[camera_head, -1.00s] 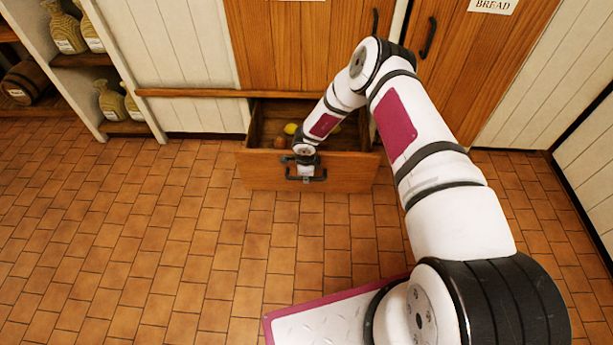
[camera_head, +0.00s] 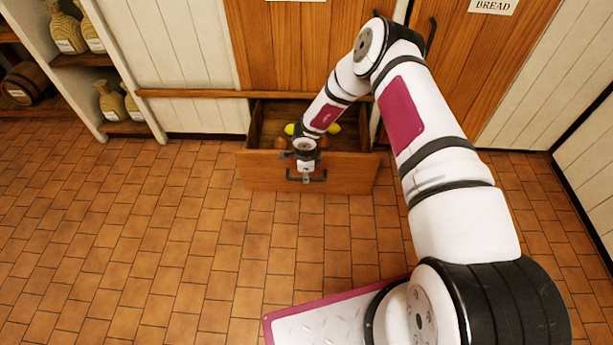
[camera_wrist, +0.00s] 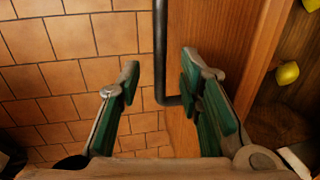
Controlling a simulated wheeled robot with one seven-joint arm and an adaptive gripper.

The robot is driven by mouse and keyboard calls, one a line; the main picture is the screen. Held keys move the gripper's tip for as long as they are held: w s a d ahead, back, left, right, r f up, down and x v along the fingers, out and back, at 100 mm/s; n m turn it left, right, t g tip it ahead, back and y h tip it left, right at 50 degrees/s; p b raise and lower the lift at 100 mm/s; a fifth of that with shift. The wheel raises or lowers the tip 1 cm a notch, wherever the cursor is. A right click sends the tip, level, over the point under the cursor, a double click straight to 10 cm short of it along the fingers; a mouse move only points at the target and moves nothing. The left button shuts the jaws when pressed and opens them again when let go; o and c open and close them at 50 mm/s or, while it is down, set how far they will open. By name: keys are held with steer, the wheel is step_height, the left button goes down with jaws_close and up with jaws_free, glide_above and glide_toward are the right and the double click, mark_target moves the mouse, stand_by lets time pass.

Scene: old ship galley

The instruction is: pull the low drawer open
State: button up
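The low wooden drawer (camera_head: 345,172) stands pulled out from under the cabinet, with its inside showing from above. Its dark bar handle (camera_head: 308,180) is on the front face; in the wrist view the handle (camera_wrist: 160,55) runs up between the two fingers. My gripper (camera_head: 304,166) is over the drawer front at the handle. In the wrist view my gripper (camera_wrist: 162,75) is open, its green-padded fingers apart on either side of the bar. I see a gap between each finger and the bar.
Yellow and orange-brown fruit lies in the drawer, including a yellow one (camera_wrist: 287,73). The tiled floor (camera_head: 170,240) before the drawer is clear.

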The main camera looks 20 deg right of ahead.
step_height(320, 180, up, 8)
steer(key=s, duration=0.1)
steer(key=shift+s+a+r, duration=0.2)
steer(key=shift+s+a, duration=0.05)
steer(key=shift+s, duration=0.05)
stand_by(0.3)
